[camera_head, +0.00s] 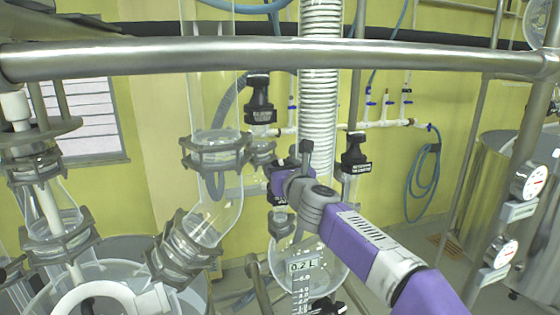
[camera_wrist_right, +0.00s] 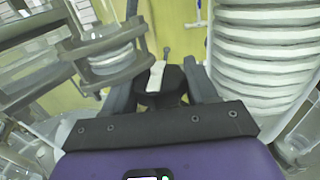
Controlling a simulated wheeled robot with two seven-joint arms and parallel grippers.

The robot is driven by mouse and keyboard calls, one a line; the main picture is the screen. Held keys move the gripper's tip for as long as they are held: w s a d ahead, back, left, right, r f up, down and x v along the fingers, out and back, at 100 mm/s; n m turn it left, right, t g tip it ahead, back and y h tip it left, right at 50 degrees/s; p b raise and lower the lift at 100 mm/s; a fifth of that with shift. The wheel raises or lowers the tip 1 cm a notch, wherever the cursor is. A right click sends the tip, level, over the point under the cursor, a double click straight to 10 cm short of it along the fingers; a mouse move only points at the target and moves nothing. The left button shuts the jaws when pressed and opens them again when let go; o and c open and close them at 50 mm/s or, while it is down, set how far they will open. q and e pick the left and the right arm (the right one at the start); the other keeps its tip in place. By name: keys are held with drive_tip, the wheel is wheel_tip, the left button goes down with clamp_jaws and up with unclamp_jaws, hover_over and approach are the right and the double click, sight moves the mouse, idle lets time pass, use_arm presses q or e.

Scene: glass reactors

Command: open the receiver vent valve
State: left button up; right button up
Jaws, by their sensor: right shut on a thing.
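My right gripper (camera_head: 280,190) reaches in from the lower right on its purple arm, beside the white ribbed hose. In the right wrist view its two dark fingers (camera_wrist_right: 161,88) are on both sides of a black valve knob with a white strip (camera_wrist_right: 158,76), and it is shut on it. In the head view the purple gripper body largely hides this valve. It sits above the round glass receiver (camera_head: 335,283), which bears a 0.2 L scale. My left gripper is not in view.
Other black labelled valves stand at the upper left (camera_head: 260,97) and right (camera_head: 354,153) of my gripper. The ribbed hose (camera_head: 320,85) runs close by. Clamped glass joints (camera_head: 214,151) are to the left. A steel rail (camera_head: 280,55) crosses above. Gauges (camera_head: 529,181) stand at the right.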

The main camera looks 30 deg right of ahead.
drive_tip(key=n+y+p, duration=0.2)
drive_tip(key=y, duration=0.1)
drive_tip(key=r+n+y+p, duration=0.1)
drive_tip(key=n+y+p, duration=0.1)
drive_tip(key=y, duration=0.1)
drive_tip(key=shift+d+y, duration=0.1)
drive_tip(key=shift+y, duration=0.2)
drive_tip(key=shift+n+y+p, duration=0.35)
drive_tip(key=shift+n+y, duration=0.15)
drive_tip(key=shift+y, duration=0.1)
drive_tip(key=shift+f, duration=0.1)
drive_tip(key=o, duration=0.7)
drive_tip(key=shift+o, duration=0.2)
